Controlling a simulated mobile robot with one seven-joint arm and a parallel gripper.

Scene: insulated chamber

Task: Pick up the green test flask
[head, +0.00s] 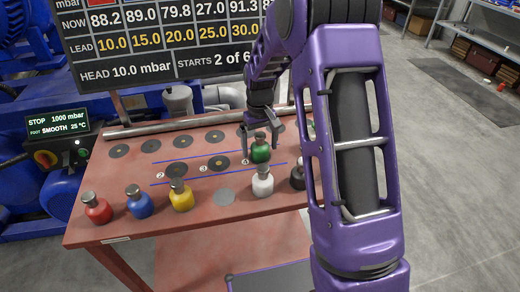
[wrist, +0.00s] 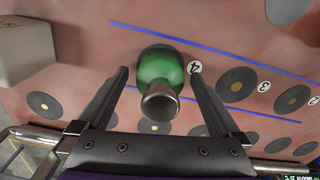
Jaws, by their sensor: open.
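The green test flask (head: 260,149) stands upright on the red table, near the marker numbered 4, with a grey metal cap. In the wrist view the green flask (wrist: 160,75) sits between the two fingers, its cap pointing toward the camera. My gripper (head: 262,146) is at the flask, coming from behind it in the head view. In the wrist view my gripper (wrist: 160,75) is open, one finger on each side of the flask, with visible gaps between the fingers and the glass.
Red (head: 97,209), blue (head: 138,202), yellow (head: 180,196) and white (head: 262,182) flasks stand along the table's front. A black flask (head: 298,177) is partly hidden by my arm. A metal rail (head: 170,130) runs along the back. A grey block (wrist: 27,53) shows in the wrist view.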

